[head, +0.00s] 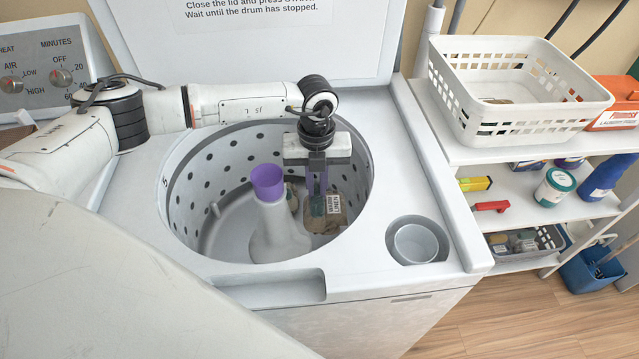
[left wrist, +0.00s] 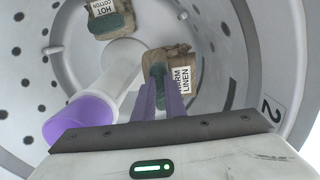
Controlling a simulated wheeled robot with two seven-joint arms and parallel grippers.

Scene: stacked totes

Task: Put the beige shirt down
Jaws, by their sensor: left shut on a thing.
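My left gripper (head: 317,200) reaches down into the washer drum, right of the purple-topped agitator. It is shut on a beige folded shirt (head: 322,226) with a green patch and a white label. In the left wrist view the shirt (left wrist: 178,56) lies between the purple fingers (left wrist: 160,92), and its label reads "WARM LINEN". I cannot tell whether the shirt touches the drum floor. A second beige bundle (left wrist: 107,24), labelled "HOT COTTON", lies in the drum on the other side of the agitator (left wrist: 120,68). My right gripper is not in view.
The drum wall (head: 215,165) is perforated and surrounds the gripper. The washer lid (head: 250,50) stands open behind. A round cup (head: 414,244) sits in the washer top at right. A white basket (head: 505,85) stands on a shelf unit further right.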

